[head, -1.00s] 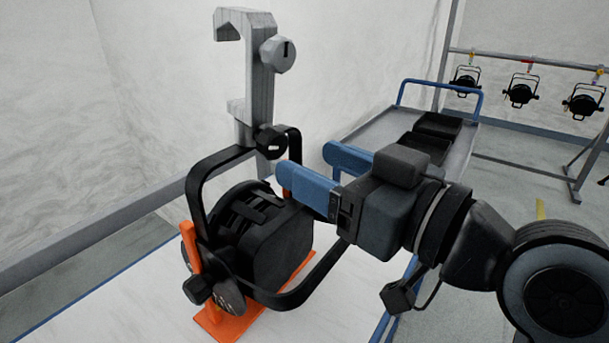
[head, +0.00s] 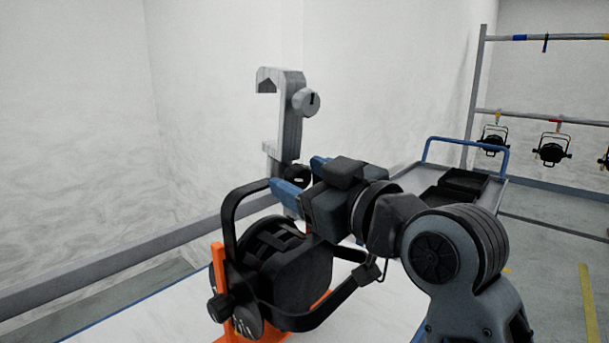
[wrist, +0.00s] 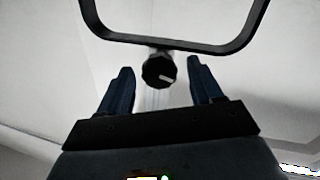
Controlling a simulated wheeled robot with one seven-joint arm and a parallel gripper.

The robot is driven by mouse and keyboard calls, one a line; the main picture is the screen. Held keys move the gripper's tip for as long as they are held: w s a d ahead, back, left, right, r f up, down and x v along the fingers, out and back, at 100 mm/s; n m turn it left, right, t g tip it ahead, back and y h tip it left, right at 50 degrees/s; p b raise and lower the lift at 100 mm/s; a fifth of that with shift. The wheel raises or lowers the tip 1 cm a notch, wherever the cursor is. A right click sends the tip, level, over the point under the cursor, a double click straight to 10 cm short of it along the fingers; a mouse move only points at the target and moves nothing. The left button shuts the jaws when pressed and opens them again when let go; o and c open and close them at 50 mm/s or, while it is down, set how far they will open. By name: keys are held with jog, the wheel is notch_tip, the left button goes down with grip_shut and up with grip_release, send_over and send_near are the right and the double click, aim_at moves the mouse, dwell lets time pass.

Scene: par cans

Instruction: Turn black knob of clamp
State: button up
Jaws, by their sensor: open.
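The grey hook clamp (head: 291,118) stands upright on top of the black yoke (head: 232,220) of a black par can (head: 290,270). Its black knob (head: 297,175) sits at the clamp's foot, partly behind my gripper. In the wrist view the black knob (wrist: 159,72), with a white mark on its face, lies between and just beyond my blue fingertips. My gripper (head: 298,176) is open and points at the knob; both fingers (wrist: 163,75) look clear of it. A round grey knob (head: 306,101) sits higher on the clamp.
The par can rests on an orange stand (head: 240,328) on a white tabletop (head: 150,315). A grey cart with a blue handle (head: 452,141) and black trays (head: 463,185) stands behind my arm. More par cans (head: 552,150) hang from a rack at right.

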jog(key=shift+w+a, duration=0.1)
jog(key=shift+a, duration=0.05)
jog(key=shift+c, duration=0.3)
jog(key=c, duration=1)
jog(key=shift+r+m+p, duration=0.1)
jog(key=shift+m+p, duration=0.2)
jog(key=shift+m+p, duration=0.65)
jog(key=shift+m, duration=0.25)
jog(key=shift+w+m+g+y+p, duration=0.1)
jog(key=shift+m+g+y+p, duration=0.25)
jog(key=shift+m+p, duration=0.6)
jog(key=m, duration=0.1)
jog(key=m+p, duration=0.1)
jog(key=m, duration=0.1)
jog(key=m+y+p, duration=0.1)
jog(key=m, duration=0.1)
jog(key=shift+w+d+g, duration=0.1)
jog(key=shift+d+g, duration=0.15)
jog(key=shift+m, duration=0.35)
